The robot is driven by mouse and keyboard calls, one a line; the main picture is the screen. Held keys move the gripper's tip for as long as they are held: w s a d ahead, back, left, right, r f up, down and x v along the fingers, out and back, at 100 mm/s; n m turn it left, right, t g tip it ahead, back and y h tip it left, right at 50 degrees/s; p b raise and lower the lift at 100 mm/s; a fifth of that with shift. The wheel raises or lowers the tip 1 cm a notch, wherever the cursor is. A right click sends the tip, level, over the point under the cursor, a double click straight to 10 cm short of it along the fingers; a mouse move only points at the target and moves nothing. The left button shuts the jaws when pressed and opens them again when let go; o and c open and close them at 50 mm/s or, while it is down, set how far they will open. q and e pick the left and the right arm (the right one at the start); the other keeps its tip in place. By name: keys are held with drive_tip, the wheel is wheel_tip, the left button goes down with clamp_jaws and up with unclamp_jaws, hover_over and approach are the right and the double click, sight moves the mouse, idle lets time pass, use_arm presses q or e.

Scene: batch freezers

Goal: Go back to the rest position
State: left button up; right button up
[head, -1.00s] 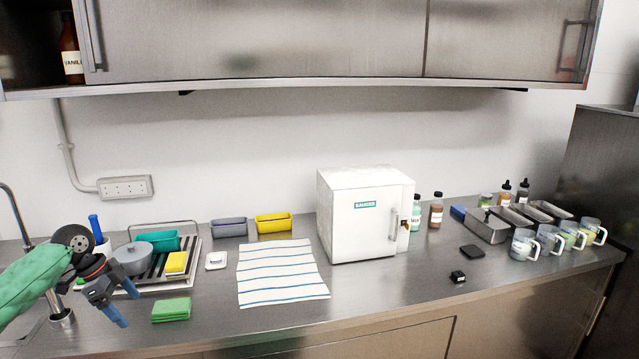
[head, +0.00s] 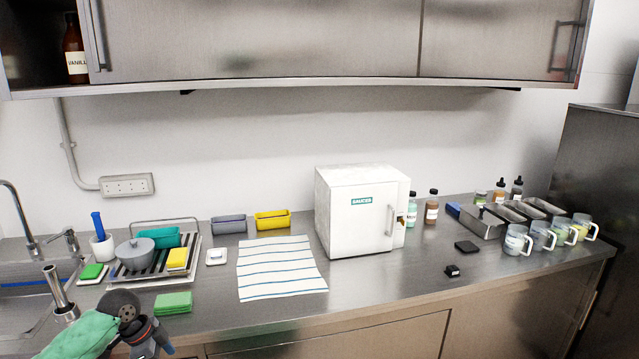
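My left gripper (head: 160,352) is at the bottom left of the head view, low in front of the counter edge, below the green cloth (head: 173,303). Its fingers are mostly cut off by the frame's lower edge, so I cannot tell whether it is open or shut. My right gripper is not in view.
A steel counter (head: 390,285) holds a sink (head: 25,300), a drying rack (head: 190,268), a striped towel (head: 280,268), a white batch freezer (head: 345,215), metal pans (head: 480,224) and several glass mugs (head: 517,241). Cabinets (head: 250,40) hang above. The counter's front middle is clear.

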use_arm(q)
drive_tip(key=s+d+f+n+t, duration=0.1)
drive_tip(key=s+d+f+n, duration=0.3)
drive_tip(key=s+d+f, duration=0.95)
drive_tip(key=s+d+r+n+t+y, duration=0.15)
drive_tip(key=s+n, duration=0.25)
drive_tip(key=s, duration=0.5)
drive_tip(key=s+d+n+y, duration=0.15)
drive_tip(key=s+n, duration=0.25)
drive_tip(key=s, duration=0.5)
drive_tip(key=s+d+f+g, duration=0.1)
drive_tip(key=s+f, duration=0.1)
drive_tip(key=f, duration=1.8)
drive_tip(key=s+d+f+g, duration=0.1)
drive_tip(key=s+d+f, duration=0.1)
drive_tip(key=f, duration=1.8)
drive_tip(key=shift+s+f, duration=0.35)
drive_tip(key=shift+s, duration=0.4)
